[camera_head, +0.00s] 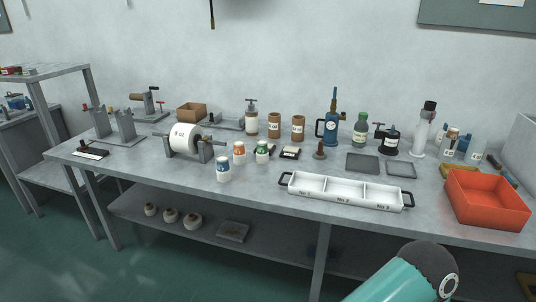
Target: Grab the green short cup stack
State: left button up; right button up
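A short white cup-shaped stack with green on it (262,152) stands upright on the workbench, a little left of the middle. A similar white one with orange (239,152) stands just to its left. One with blue (223,169) stands nearer the front edge. They stand apart from each other. Whether each is several nested cups is too small to tell. Neither of my grippers is in view. Only a teal and dark grey link of my own arm shows at the bottom right, below the bench front.
A white three-compartment tray (345,204) with black handles lies right of the cups near the front edge. A red-orange bin (487,213) stands at the right. A white roll on a stand (187,137) is left of the cups. Brown jars (274,125) stand behind.

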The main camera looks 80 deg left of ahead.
aim_at(262, 153)
jog(key=u, duration=0.3)
jog(key=i, duration=0.3)
jog(key=u, duration=2.8)
jog(key=k, duration=0.55)
jog(key=u, duration=0.45)
jog(key=i, duration=1.75)
jog(key=z, duration=0.4)
